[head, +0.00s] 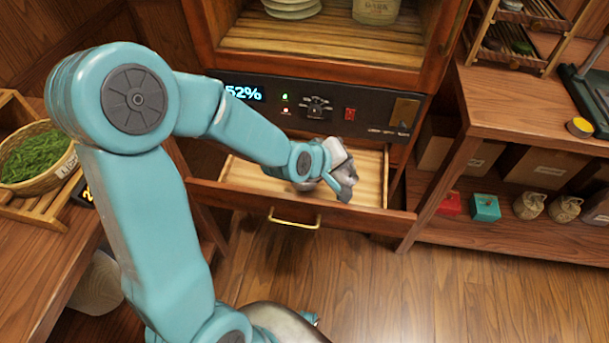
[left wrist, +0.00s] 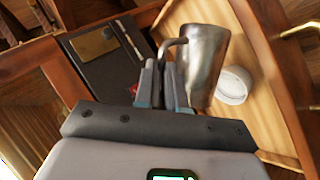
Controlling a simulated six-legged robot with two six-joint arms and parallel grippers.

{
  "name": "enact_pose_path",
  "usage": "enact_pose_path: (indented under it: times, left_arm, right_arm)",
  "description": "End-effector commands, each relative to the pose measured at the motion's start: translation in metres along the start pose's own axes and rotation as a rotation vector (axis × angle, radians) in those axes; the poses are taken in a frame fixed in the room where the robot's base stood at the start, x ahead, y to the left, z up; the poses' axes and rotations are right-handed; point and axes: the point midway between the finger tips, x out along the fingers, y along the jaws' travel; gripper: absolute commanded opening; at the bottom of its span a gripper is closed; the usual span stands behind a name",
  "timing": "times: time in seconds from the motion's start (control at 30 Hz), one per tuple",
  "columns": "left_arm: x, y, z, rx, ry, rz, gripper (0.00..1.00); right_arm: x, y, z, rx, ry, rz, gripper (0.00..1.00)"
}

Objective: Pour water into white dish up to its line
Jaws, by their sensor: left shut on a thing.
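My left gripper (left wrist: 166,85) is shut on the handle of a metal jug (left wrist: 205,62) in the left wrist view. The white dish (left wrist: 234,85) is round and sits on the drawer floor, just right of the jug in that view. The water and the dish's line cannot be made out. In the head view my left gripper (head: 345,182) is over the open drawer (head: 372,165). The jug and dish are mostly hidden there behind my arm and gripper. I cannot tell how far the jug is tilted. My right gripper is not in view.
The drawer front has a brass handle (head: 294,222). Above it is a control panel (head: 318,108) with a display reading 52%, under a cabinet with plates (head: 291,8). A shelf unit (head: 540,105) stands right; a basket of green leaves (head: 36,158) stands left. Open floor lies in front.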

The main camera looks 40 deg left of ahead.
Motion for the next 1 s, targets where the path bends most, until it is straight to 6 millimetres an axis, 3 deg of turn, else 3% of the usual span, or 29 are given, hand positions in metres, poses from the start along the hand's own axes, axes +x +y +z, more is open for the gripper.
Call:
enact_pose_path:
  times: [0.07,0.13,0.3,1.0]
  left_arm:
    - [0.001,0.002,0.003,0.019,0.010,-0.004,0.00]
    - [-0.004,0.009,0.006,0.052,0.029,-0.019,0.00]
    - [0.001,0.008,0.014,0.136,0.093,-0.055,0.00]
    - [0.005,0.006,0.018,0.188,0.138,-0.074,0.00]
  right_arm:
    - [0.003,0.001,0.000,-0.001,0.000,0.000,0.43]
    - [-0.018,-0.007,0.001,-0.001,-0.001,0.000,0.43]
    - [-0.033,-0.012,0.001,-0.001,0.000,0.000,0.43]
    - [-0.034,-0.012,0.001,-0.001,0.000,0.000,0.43]
